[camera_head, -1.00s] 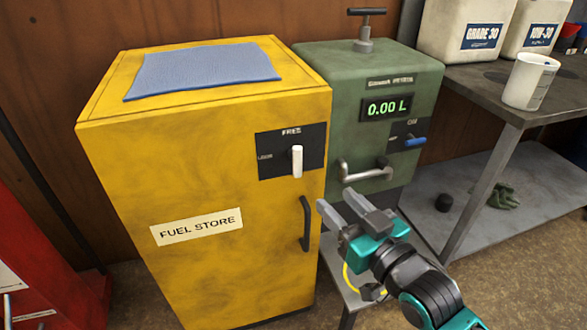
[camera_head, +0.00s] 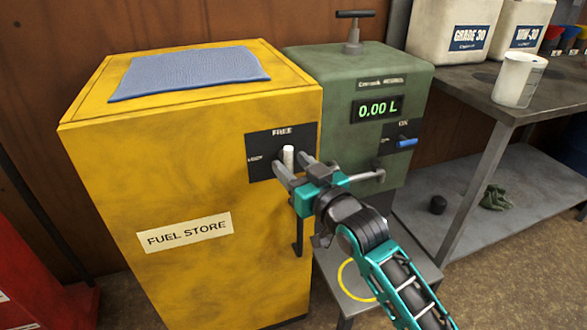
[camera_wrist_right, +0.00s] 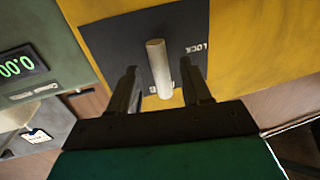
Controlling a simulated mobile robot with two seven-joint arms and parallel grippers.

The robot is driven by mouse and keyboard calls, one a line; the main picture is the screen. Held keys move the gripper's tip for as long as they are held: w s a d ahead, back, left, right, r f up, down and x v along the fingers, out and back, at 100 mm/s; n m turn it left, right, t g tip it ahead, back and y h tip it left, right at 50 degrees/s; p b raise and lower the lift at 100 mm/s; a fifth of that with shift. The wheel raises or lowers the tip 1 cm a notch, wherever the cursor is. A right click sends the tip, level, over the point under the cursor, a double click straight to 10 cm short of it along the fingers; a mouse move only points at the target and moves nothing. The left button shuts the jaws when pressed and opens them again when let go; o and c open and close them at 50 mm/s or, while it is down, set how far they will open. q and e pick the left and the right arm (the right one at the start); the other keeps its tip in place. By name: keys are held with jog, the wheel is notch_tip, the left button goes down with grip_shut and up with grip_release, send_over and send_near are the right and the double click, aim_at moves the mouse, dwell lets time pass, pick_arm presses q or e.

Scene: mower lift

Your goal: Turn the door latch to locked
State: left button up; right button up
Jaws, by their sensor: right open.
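The door latch (camera_head: 288,155) is a white lever on a black plate (camera_head: 261,158) on the front of the yellow fuel store cabinet (camera_head: 190,190). It stands upright, under the word FREE; a second label sits at the plate's left. My right gripper (camera_head: 287,166) is open at the latch. In the right wrist view the white latch (camera_wrist_right: 158,68) stands between the two dark fingers (camera_wrist_right: 163,88), with a gap visible on each side. The fingers hide the latch's lower part in the head view. My left gripper is not in view.
A green dispenser (camera_head: 345,75) with a 0.00 L display and a blue switch (camera_head: 407,143) stands right of the cabinet. A blue cloth (camera_head: 190,72) lies on the cabinet top. A dark door handle (camera_head: 298,238) is below the gripper. A metal bench (camera_head: 470,97) is at right.

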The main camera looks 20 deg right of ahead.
jog(key=shift+w, duration=0.2)
grip_shut()
dwell(0.4)
